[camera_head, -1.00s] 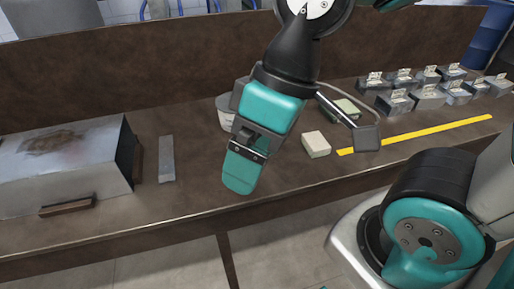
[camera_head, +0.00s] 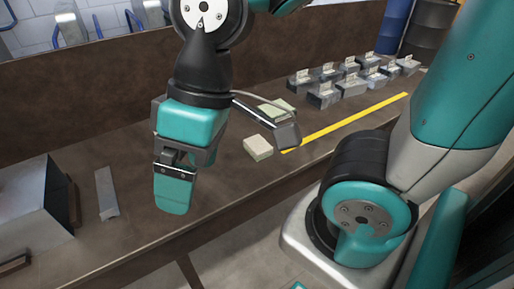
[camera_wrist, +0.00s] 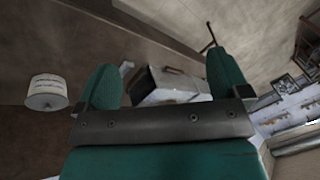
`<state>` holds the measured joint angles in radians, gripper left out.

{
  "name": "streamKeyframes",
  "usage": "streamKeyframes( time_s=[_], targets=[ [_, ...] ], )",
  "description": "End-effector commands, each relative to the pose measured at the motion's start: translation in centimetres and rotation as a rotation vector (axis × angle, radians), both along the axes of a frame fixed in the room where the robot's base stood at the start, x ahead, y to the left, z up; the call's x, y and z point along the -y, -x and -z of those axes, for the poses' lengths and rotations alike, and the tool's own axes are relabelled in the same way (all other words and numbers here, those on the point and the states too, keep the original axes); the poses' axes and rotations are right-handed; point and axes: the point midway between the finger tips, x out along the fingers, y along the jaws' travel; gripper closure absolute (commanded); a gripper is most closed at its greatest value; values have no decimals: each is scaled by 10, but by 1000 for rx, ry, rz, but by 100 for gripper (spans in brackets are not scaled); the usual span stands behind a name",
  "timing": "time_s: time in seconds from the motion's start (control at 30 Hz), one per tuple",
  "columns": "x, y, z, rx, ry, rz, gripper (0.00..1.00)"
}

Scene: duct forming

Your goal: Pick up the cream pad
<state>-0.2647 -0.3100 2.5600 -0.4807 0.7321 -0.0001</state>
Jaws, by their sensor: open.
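The cream pad (camera_head: 258,147) is a small pale block lying flat on the brown bench, near its front edge, in the head view. My gripper (camera_head: 174,192) is to the left of the pad and apart from it, with its fingers pointing down. In the wrist view my gripper (camera_wrist: 163,75) shows two teal fingers spread wide with nothing held between them. The pad does not show in the wrist view.
A greenish pad (camera_head: 278,109) lies behind the cream pad. A yellow strip (camera_head: 345,122) and several grey metal blocks (camera_head: 325,95) are to the right. A metal box (camera_head: 30,210) and flat bar (camera_head: 106,194) are left. A white tub (camera_wrist: 46,92) shows in the wrist view.

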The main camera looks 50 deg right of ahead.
Motion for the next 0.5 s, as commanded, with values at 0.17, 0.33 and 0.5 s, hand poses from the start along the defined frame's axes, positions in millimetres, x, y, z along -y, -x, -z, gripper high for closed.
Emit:
streamKeyframes(
  time_s=[0.17, 0.33, 0.5],
  targets=[
    [0, 0, 0, 0, 0, 0, 6],
    [0, 0, 0, 0, 0, 0, 6],
    [10, -19, 6, -1, 19, 52, 1]
  ],
)
